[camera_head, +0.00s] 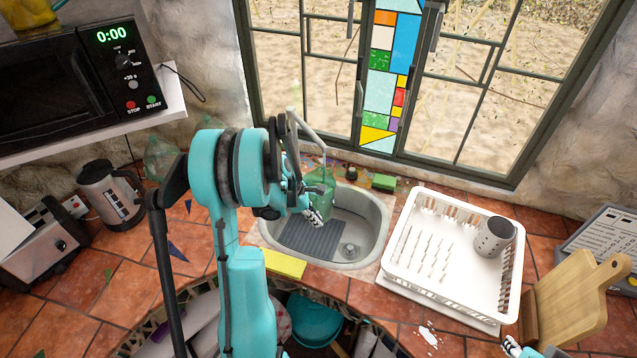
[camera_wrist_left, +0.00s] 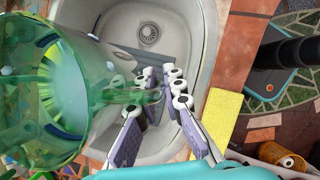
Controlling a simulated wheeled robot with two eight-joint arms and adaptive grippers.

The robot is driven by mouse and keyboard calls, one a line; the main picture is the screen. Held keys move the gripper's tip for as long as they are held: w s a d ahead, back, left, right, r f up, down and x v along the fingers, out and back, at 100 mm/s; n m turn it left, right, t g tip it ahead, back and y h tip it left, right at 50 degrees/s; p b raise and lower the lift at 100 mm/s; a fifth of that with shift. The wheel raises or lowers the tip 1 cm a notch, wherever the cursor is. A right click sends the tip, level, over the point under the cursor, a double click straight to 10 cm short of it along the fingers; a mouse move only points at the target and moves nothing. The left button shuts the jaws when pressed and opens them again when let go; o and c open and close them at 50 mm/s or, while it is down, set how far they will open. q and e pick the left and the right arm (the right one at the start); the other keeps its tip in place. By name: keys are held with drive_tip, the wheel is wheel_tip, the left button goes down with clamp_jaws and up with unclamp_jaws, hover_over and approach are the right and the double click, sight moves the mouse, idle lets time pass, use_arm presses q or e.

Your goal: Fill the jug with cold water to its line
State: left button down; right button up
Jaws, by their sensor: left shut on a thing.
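The jug (camera_head: 320,184) is clear green and is held over the back of the sink, below the tap (camera_head: 312,135). In the left wrist view the jug (camera_wrist_left: 45,85) fills the left side, with its handle reaching between my fingers. My left gripper (camera_head: 312,212) is shut on that handle; the fingers also show in the wrist view (camera_wrist_left: 160,105). I cannot make out the fill line, any water level or a running stream. My right gripper (camera_head: 512,347) shows only in part at the bottom edge, and its jaws cannot be read.
The sink (camera_head: 378,235) holds a grey ribbed mat (camera_head: 312,240) beside the drain. A white dish rack (camera_head: 400,270) with a grey cup (camera_head: 494,237) stands right of it. A yellow cloth (camera_head: 284,264) lies at the front rim. A kettle (camera_head: 112,195) stands left.

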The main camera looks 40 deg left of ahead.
sight(319, 206)
use_arm(q)
drive_tip(key=shift+w, duration=0.1)
drive_tip(key=w, duration=0.1)
drive_tip(key=w+a, duration=0.1)
drive_tip(key=w, duration=0.1)
drive_tip(key=w+a, duration=0.1)
drive_tip(key=shift+w+b, duration=0.2)
drive_tip(key=shift+b, duration=0.2)
drive_tip(key=s, duration=0.1)
drive_tip(key=s+d, duration=0.1)
drive_tip(key=s, duration=0.1)
drive_tip(key=s+d+b, duration=0.1)
drive_tip(key=shift+s, duration=0.3)
drive_tip(key=shift+w, duration=0.1)
drive_tip(key=w, duration=0.1)
drive_tip(key=w+a, duration=0.1)
drive_tip(key=w, duration=0.1)
drive_tip(key=w+a, duration=0.1)
drive_tip(key=shift+w+b, duration=0.2)
drive_tip(key=shift+b, duration=0.15)
drive_tip(key=s, duration=0.1)
drive_tip(key=s+d, duration=0.1)
drive_tip(key=s, duration=0.1)
drive_tip(key=s+d, duration=0.1)
drive_tip(key=shift+s+b, duration=0.3)
drive_tip(key=shift+b, duration=0.1)
